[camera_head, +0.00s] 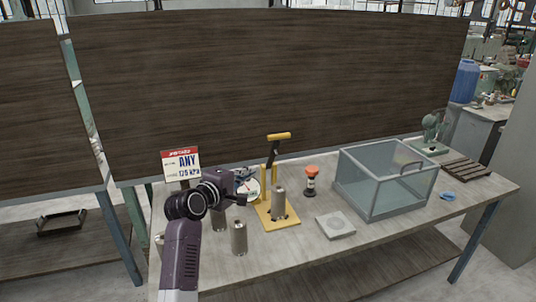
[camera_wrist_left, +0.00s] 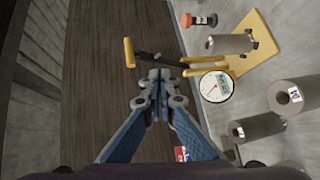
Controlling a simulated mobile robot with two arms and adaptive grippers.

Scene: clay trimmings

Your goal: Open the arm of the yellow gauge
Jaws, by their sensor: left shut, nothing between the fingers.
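The yellow gauge has a yellow base (camera_head: 290,222), a yellow upright and a round white dial (camera_wrist_left: 216,87). Its dark arm (camera_head: 272,156) stands raised, with a yellow handle (camera_head: 279,136) on top. In the left wrist view the handle (camera_wrist_left: 129,52) lies just beyond my fingertips to the left. A metal cylinder (camera_head: 279,204) stands on the base. My left gripper (camera_head: 249,176) is shut and empty, at the left of the gauge, partly covering the dial in the head view. Its fingertips (camera_wrist_left: 158,75) appear close to the dark arm; I cannot tell whether they touch.
Metal cylinders (camera_head: 239,238) stand on the table by my left arm. A sign (camera_head: 181,164) is behind it. Right of the gauge are an orange-topped item (camera_head: 311,181), a grey plate (camera_head: 335,225) and a glass box (camera_head: 362,204). A dark panel (camera_head: 270,75) stands behind.

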